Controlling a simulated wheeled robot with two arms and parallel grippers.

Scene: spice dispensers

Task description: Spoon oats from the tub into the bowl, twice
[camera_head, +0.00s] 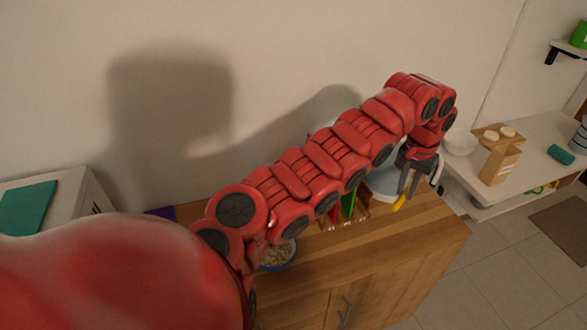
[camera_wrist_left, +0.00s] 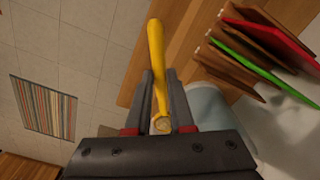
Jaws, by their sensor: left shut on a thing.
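My left gripper (camera_head: 410,187) is at the far right end of the wooden cabinet, pointing down. It is shut on a yellow spoon (camera_head: 399,204), which also shows between the fingers in the left wrist view (camera_wrist_left: 157,50). A small beige patch shows at the spoon's near end in the wrist view; I cannot tell whether it is oats. A blue-rimmed round container (camera_head: 290,262) with pale, oat-like flakes stands on the cabinet, partly hidden by my left arm. A pale blue round vessel (camera_head: 384,187) is just behind the gripper, its contents hidden. My right gripper is out of view.
Upright boards, red, green and brown (camera_wrist_left: 252,58), stand beside the pale vessel. The wooden cabinet top (camera_head: 425,215) is bare at its right front.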

